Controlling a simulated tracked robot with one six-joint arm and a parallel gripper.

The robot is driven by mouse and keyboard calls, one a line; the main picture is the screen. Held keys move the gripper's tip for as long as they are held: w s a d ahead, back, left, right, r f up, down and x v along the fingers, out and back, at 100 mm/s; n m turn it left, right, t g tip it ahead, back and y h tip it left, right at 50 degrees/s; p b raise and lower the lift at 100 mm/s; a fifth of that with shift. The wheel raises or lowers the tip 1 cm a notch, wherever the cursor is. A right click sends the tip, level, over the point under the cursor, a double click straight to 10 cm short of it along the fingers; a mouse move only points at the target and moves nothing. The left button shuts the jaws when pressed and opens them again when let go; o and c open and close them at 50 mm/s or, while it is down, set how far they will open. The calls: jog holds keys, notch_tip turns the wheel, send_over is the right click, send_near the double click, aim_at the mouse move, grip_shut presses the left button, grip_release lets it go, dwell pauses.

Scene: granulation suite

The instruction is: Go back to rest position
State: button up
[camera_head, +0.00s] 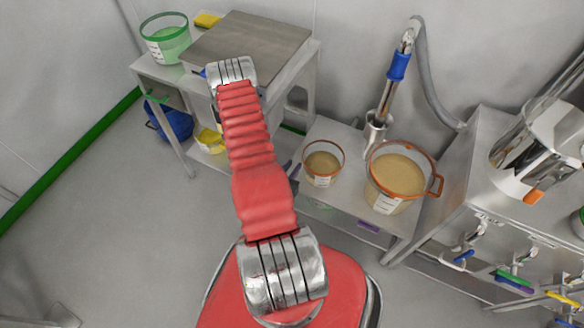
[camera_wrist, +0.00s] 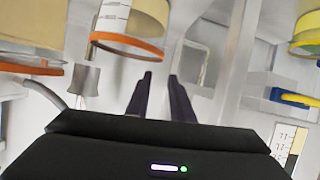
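My red arm rises from the body in the head view toward the steel table, with a silver joint at its far end. That view does not show my gripper clearly; it is mostly hidden behind the arm. In the wrist view my gripper (camera_wrist: 161,76) shows two dark fingers with a gap between them. Nothing is held between them. Orange-rimmed containers (camera_wrist: 128,45) appear beyond and to the left of the fingers in that view, apart from them.
A small beaker (camera_head: 323,163) and a larger orange-handled one (camera_head: 398,180) stand on a low bench. A steel-topped table (camera_head: 250,45) bears a green-rimmed bucket (camera_head: 167,40). A blue-collared tool (camera_head: 398,66) stands at the wall. Steel equipment (camera_head: 530,150) fills the right; floor at left is clear.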

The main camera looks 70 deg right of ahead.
dwell(0.4)
jog(key=a+f+y, duration=0.7)
jog(key=a+f, duration=0.2)
jog(key=w+a+r+n+t+y, duration=0.1)
jog(key=w+a+r+n+y, duration=0.35)
jog(key=w+a+r, duration=0.5)
jog(key=w+a+r+n+y, duration=0.1)
jog(key=w+a+r+n, duration=0.2)
jog(key=r, duration=0.6)
jog(key=w+a+r+n+y, duration=0.2)
jog(key=w+a+r, duration=0.3)
jog(key=r, duration=0.5)
jog(key=s+a+r+n+t, duration=0.1)
jog(key=a+r+n, duration=0.1)
jog(key=a+r, duration=0.4)
jog(key=s+a+r+n+t, duration=0.2)
jog(key=a+r, duration=0.3)
jog(key=r, duration=0.9)
jog(key=s+a+r+n+t+h, duration=0.1)
jog(key=a+r+n, duration=0.3)
jog(key=r, duration=0.6)
jog(key=s+a+t, duration=0.1)
jog(key=a, duration=0.1)
jog(key=shift+a+r, duration=0.3)
